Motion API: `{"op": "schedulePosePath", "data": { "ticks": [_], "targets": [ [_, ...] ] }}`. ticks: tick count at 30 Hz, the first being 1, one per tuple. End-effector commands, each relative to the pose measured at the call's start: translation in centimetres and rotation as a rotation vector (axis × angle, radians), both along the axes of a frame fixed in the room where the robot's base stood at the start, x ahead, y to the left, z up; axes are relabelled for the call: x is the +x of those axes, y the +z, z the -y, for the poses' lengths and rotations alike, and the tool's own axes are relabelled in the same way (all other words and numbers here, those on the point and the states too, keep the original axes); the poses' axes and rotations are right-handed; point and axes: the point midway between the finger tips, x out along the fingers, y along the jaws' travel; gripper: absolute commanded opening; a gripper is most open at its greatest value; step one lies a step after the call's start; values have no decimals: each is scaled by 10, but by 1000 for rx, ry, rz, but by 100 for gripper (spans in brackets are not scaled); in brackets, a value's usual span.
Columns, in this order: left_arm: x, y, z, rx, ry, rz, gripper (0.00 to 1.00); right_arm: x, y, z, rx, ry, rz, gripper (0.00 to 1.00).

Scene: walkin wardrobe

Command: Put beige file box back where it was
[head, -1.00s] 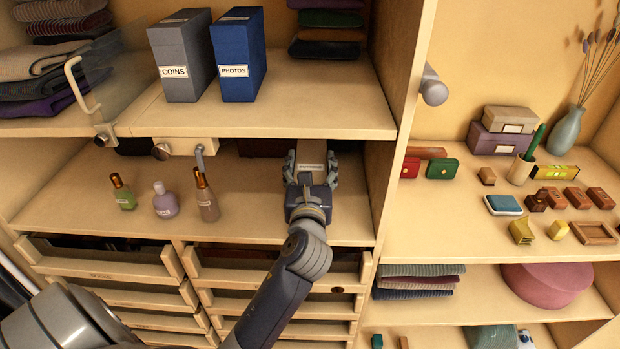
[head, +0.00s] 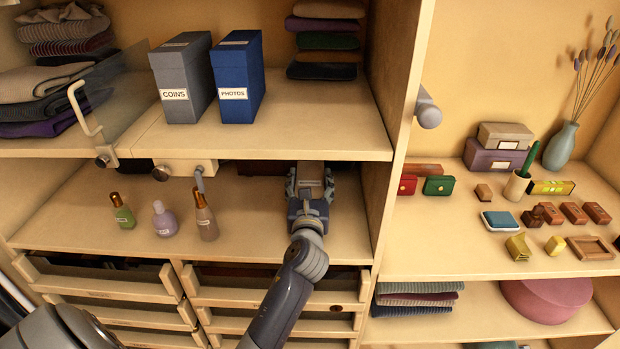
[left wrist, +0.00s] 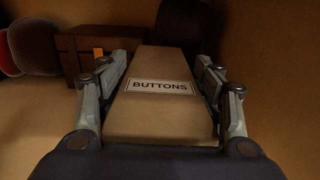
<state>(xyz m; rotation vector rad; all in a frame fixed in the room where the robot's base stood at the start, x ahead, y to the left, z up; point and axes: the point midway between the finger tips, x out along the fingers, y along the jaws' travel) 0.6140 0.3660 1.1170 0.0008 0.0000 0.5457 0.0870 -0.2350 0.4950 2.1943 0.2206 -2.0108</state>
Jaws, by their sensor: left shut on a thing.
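The beige file box, labelled BUTTONS (left wrist: 155,118), is between the fingers of my left gripper (left wrist: 162,65) in the left wrist view. In the head view my left gripper (head: 311,184) is in the compartment below the shelf with the blue PHOTOS box (head: 237,82) and the grey COINS box (head: 182,85). It is shut on the beige box, whose small visible part (head: 311,171) lies under the shelf's front edge. The gripper and shelf hide most of the box in the head view. My right gripper is not in view.
A brown box (left wrist: 80,60) stands behind and left of the held box. Several bottles, one purple (head: 163,219), stand left of my gripper. A side wall (head: 367,215) closes the compartment on the right.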

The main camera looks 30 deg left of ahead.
Motion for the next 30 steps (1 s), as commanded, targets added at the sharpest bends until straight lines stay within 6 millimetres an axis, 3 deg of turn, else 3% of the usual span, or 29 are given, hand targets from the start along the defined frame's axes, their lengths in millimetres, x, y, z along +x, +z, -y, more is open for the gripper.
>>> {"op": "schedulePosePath", "data": {
  "ticks": [1,2,5,20,30],
  "targets": [
    [0,6,0,5,-2,10,0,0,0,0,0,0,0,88],
    [0,0,0,-1,0,-1,67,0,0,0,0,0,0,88],
    [0,0,0,0,0,0,86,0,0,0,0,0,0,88],
    [-7,-1,5,0,-2,0,86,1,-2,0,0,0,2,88],
    [-63,-4,38,-2,-1,-1,86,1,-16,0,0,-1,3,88]
  ]
}}
